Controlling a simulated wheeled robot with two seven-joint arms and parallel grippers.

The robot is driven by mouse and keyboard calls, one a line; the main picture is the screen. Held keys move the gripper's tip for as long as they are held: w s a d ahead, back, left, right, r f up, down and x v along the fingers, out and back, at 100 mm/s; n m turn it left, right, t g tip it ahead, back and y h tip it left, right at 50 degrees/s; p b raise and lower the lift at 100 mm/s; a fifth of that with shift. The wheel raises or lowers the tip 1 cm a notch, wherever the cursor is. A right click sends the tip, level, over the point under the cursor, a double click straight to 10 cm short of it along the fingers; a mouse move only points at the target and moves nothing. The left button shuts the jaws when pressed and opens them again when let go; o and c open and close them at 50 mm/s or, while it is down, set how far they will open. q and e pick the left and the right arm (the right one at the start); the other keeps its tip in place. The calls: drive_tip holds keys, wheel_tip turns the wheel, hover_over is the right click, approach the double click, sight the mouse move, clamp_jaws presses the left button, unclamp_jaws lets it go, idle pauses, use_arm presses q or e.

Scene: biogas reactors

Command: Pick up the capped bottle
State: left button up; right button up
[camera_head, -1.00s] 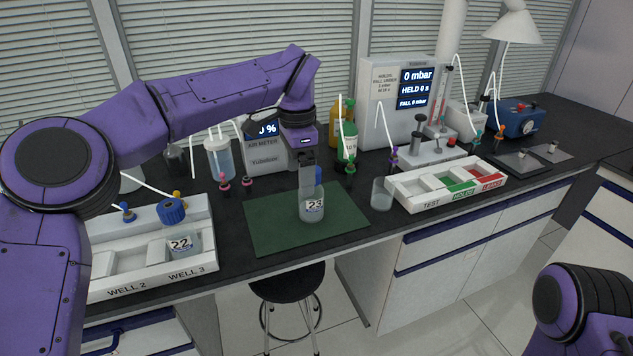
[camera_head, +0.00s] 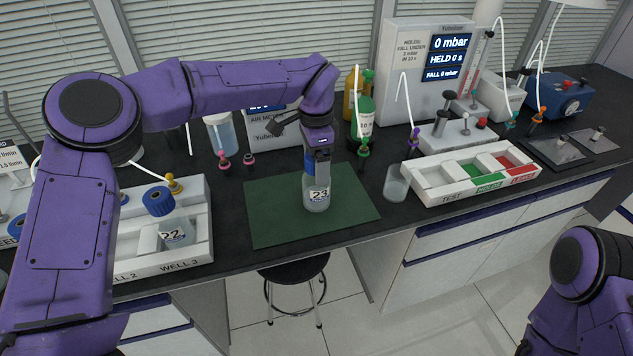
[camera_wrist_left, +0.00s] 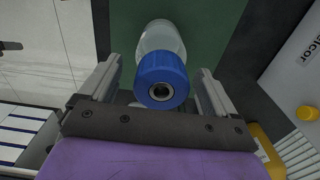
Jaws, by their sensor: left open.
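The capped bottle, a clear bottle labelled 23 (camera_head: 317,194), stands upright on a green mat (camera_head: 275,215). Its blue cap (camera_head: 309,160) is partly hidden behind my left gripper (camera_head: 320,165) in the head view. In the left wrist view, the blue cap (camera_wrist_left: 162,78) faces the camera between the two open fingers of my left gripper (camera_wrist_left: 158,82), with a gap visible on the right side. The clear bottle body (camera_wrist_left: 161,36) shows beyond it. My right gripper is out of view; only part of that arm shows at lower right.
A white rack (camera_head: 190,260) with a blue-capped bottle labelled 22 (camera_head: 174,236) stands left of the mat. An empty glass beaker (camera_head: 396,184) and a sorting tray (camera_head: 432,192) stand right.

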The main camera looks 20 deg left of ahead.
use_arm(q)
drive_tip(key=shift+w+f, duration=0.25)
drive_tip(key=shift+f, duration=0.3)
drive_tip(key=shift+w+f, duration=0.2)
drive_tip(key=shift+f, duration=0.3)
drive_tip(key=shift+s+r, duration=0.25)
drive_tip(key=shift+s, duration=0.15)
clamp_jaws()
